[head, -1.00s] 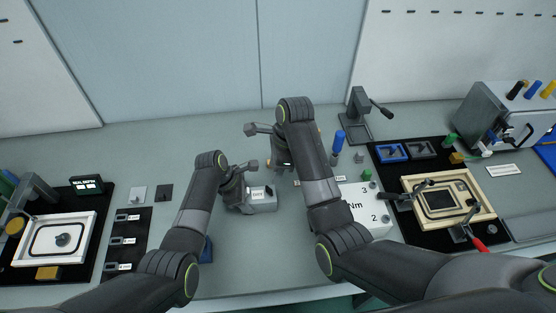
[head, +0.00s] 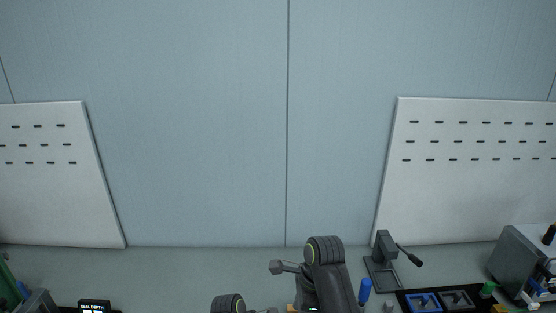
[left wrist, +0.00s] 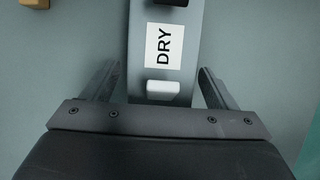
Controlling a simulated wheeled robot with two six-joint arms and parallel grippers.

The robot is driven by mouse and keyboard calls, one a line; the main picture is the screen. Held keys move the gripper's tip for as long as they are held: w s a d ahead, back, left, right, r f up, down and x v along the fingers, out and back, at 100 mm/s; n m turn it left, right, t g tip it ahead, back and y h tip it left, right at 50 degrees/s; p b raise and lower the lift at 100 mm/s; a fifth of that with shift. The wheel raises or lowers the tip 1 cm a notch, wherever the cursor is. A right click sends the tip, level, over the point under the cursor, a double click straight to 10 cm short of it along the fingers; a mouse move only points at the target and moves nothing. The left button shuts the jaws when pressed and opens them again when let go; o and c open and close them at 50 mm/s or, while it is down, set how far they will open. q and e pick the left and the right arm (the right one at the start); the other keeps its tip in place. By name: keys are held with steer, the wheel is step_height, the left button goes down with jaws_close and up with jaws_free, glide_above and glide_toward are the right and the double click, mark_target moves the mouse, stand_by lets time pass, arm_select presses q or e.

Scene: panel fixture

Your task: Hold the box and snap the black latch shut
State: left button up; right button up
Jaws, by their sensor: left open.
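In the left wrist view a grey box (left wrist: 190,55) with a white DRY label (left wrist: 163,46) lies below my left gripper (left wrist: 157,86). The gripper is open, with one finger on each side of the box and gaps between. A pale tab (left wrist: 163,88) is at the box's near end. The head view now looks too high to show the box or left fingers.
In the head view a grey stand with a lever (head: 383,262) is right of my right arm. Blue and grey frames (head: 423,302) and a grey machine (head: 522,262) stand farther right. An orange-brown block (left wrist: 36,3) is at the left wrist view's top left.

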arm_select(q)
steer(key=a+p+v, duration=0.1)
steer(key=p+v, duration=0.2)
steer(key=v, duration=0.5)
steer(key=a+f+p+v, duration=0.1)
steer(key=a+p+v, duration=0.1)
steer(key=v, duration=0.6)
steer(key=shift+a+p, duration=0.35)
steer(key=shift+p, duration=0.15)
steer(key=shift+w+r, duration=0.1)
steer(key=shift+r, duration=0.05)
